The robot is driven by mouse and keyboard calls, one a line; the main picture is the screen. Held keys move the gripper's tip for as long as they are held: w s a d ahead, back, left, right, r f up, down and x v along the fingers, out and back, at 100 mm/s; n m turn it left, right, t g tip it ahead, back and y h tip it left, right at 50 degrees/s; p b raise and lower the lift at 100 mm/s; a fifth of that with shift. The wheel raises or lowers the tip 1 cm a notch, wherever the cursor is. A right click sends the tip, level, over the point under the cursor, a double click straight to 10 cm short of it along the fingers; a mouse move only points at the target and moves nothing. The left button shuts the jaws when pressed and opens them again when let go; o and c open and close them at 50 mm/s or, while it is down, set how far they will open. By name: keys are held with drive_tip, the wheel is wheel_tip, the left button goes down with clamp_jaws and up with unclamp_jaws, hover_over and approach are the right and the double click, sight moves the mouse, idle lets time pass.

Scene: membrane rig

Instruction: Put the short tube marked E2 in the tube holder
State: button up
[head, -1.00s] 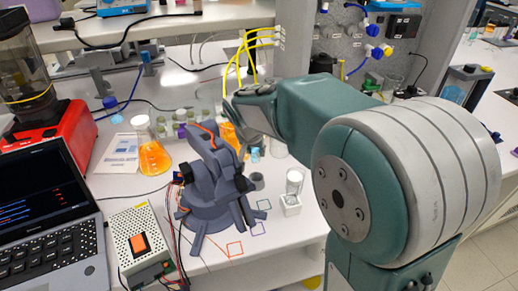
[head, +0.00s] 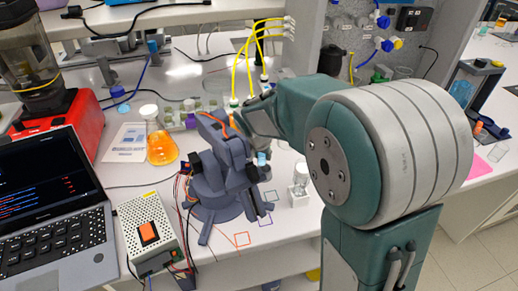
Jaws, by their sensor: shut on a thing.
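My gripper (head: 262,148) is small in the head view, below my green wrist and partly hidden by a grey-purple desktop arm. It is shut on a small light-blue-ended piece (head: 262,158), which seems to be the short tube. The E2 mark cannot be read. The piece is close to the desktop arm's upper part; I cannot tell whether they touch. A clear cylinder (head: 300,173) stands on a white square block (head: 299,197) to the right. I cannot tell for sure which thing is the tube holder.
The grey-purple desktop arm (head: 215,185) stands close to my gripper. Yellow lines (head: 248,70) hang behind my wrist. An orange flask (head: 162,148), a power box (head: 148,235) and a laptop (head: 50,220) are at left. Coloured squares (head: 241,239) mark the bench front.

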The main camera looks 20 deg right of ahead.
sight(265, 164)
drive_tip(key=shift+d+f, duration=0.65)
drive_tip(key=shift+d, duration=0.1)
drive_tip(key=shift+f, duration=0.35)
drive_tip(key=shift+a+f, duration=0.7)
drive_tip(key=shift+f, duration=0.35)
clamp_jaws()
drive_tip(key=shift+s+d+f, duration=0.2)
drive_tip(key=shift+s+f, duration=0.2)
drive_tip(key=shift+f, duration=0.15)
drive_tip(key=o, duration=0.8)
unclamp_jaws()
drive_tip(key=shift+o, duration=1.2)
drive_tip(key=shift+w+d+f, duration=0.1)
drive_tip(key=shift+w+f, duration=0.05)
drive_tip(key=shift+w, duration=0.1)
drive_tip(key=shift+d, duration=0.1)
drive_tip(key=shift+d, duration=0.1)
